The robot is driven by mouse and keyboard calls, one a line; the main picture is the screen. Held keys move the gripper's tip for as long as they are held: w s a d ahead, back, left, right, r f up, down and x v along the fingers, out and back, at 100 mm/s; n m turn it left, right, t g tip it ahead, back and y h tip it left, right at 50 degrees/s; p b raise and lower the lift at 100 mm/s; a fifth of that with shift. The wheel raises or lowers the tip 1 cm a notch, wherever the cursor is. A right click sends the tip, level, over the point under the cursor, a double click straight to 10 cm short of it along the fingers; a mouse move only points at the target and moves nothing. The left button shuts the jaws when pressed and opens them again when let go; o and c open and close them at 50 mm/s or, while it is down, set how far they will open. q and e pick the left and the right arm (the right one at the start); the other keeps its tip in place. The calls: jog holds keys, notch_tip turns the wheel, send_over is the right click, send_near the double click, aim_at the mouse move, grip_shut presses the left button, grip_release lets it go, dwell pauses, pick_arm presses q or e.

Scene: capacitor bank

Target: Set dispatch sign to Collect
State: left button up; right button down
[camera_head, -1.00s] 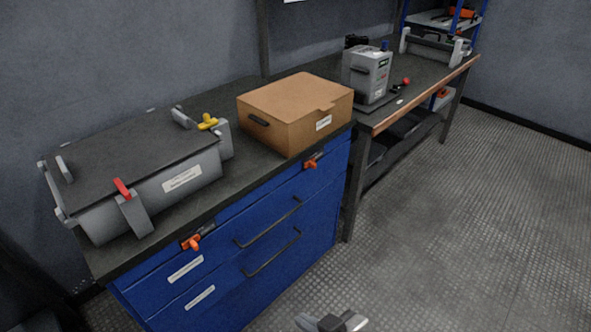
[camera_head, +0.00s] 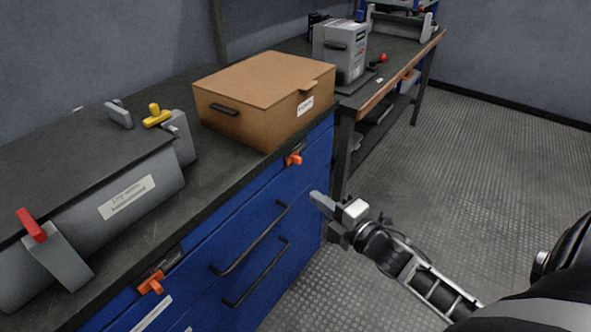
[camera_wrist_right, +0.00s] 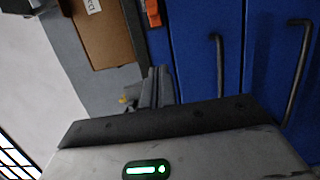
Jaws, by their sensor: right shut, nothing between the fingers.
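I cannot make out a dispatch sign with certainty in either view. The brown box (camera_head: 262,82) stands on the dark worktop and has a small white label (camera_head: 305,106) on its front. In the right wrist view this label (camera_wrist_right: 92,5) is cut off by the frame edge, and its visible letters look like "ect". My right gripper (camera_head: 316,198) is shut and empty, in front of the blue cabinet's right end and below the worktop. Its fingers also show in the right wrist view (camera_wrist_right: 156,86). My left gripper is not in view.
The blue cabinet (camera_head: 215,235) has orange catches and dark bar handles. A grey unit (camera_head: 345,52) stands on the far bench. The floor (camera_head: 480,150) at right is clear.

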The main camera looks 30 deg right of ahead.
jog(key=b, duration=0.1)
send_near(290, 162)
jog(key=w+a, duration=0.2)
jog(key=a, duration=0.1)
jog(key=w+a, duration=0.1)
jog(key=shift+w+a+r, duration=0.1)
jog(key=shift+w+a, duration=0.2)
jog(key=shift+a, duration=0.1)
jog(key=w+d, duration=0.1)
jog(key=d, duration=0.1)
jog(key=shift+w+d+b, duration=0.3)
jog(key=shift+w+d, duration=0.05)
jog(key=shift+w, duration=0.05)
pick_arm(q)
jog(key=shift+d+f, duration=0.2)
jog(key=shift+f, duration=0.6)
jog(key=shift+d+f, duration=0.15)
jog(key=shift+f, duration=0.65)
pick_arm(e)
jog(key=shift+w+d, duration=0.2)
jog(key=shift+d, duration=0.25)
